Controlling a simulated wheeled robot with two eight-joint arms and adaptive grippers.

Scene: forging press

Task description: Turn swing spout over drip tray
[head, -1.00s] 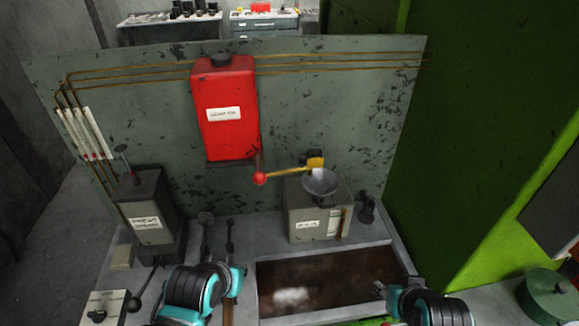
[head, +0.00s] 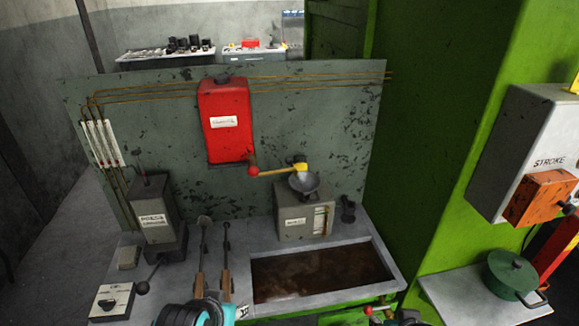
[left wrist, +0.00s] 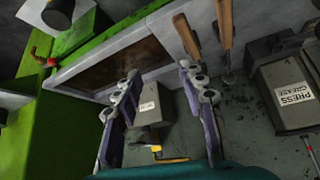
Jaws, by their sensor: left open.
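The swing spout (head: 280,170) is a thin yellow pipe with a red ball below the red tank (head: 226,122). Its yellow end block lies over the funnel (head: 304,182) on a grey box, behind the drip tray. The drip tray (head: 398,262) is a sunken grey-rimmed basin with a brown stained floor. In the left wrist view the spout (left wrist: 160,153) shows at the bottom. My left gripper (left wrist: 157,80) is open and empty, its fingers apart from the spout. My right gripper's fingers are out of view.
A grey press grease box (head: 153,208) stands at the left. Two wooden-handled tools (head: 226,265) lie left of the tray. A green pot (head: 511,272) sits on a right ledge, below the orange stroke box (head: 541,198). A green wall bounds the right.

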